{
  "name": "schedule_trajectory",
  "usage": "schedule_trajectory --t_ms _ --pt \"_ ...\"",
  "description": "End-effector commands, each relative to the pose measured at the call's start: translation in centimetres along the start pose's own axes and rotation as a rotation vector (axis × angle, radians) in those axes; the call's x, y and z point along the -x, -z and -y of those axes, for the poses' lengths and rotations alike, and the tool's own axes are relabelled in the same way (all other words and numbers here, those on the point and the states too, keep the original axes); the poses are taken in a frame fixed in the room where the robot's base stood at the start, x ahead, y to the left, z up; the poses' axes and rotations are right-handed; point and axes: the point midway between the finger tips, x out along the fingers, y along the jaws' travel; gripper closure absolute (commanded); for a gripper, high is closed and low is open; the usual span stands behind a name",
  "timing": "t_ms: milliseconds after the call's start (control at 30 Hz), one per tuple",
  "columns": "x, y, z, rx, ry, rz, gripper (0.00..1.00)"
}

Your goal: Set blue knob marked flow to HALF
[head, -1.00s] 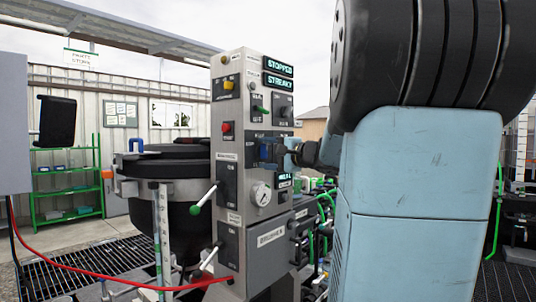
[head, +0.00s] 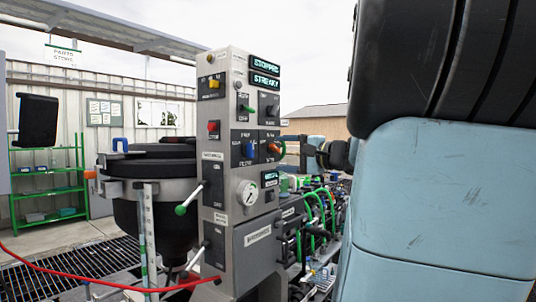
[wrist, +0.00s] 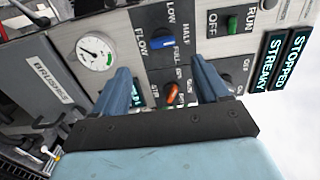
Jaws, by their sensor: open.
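The blue knob (head: 250,150) sits on the upright grey control panel. In the wrist view the blue knob (wrist: 163,42) is beside the word FLOW, with LOW, HALF and FULL around it. Its bar lies along the line toward HALF; which end is the pointer is too small to tell. My gripper (wrist: 160,68) is open and empty, its two blue-grey fingers apart and clear of the knob. In the head view my gripper (head: 309,150) is to the right of the panel, away from its face.
An orange knob (wrist: 172,93) is beside the blue one, with a green RUN/OFF switch (wrist: 233,22) and a gauge (wrist: 95,52) near. Displays (head: 265,72) read STOPPED and STREAKY. A green-ended lever (head: 188,203) sticks out low, and a red hose (head: 85,287) crosses the front.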

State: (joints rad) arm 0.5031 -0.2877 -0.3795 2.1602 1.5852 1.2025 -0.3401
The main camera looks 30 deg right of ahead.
Motion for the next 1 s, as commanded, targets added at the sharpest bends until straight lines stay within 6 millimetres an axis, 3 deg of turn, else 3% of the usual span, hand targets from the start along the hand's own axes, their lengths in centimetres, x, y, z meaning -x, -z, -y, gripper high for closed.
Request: schedule_trajectory --t_ms 100,300,833,933,1000 --pt "1.5 0.0 0.0 0.002 0.0 -0.001 0.26" --pt "2.6 0.0 0.0 0.001 -0.001 0.0 0.26" --pt "2.6 -0.1 -0.1 0.002 -0.003 0.003 0.26" --pt "2.1 -1.2 -0.6 0.008 -0.031 0.028 0.26" --pt "1.3 -3.1 -1.6 0.022 -0.082 0.07 0.26"
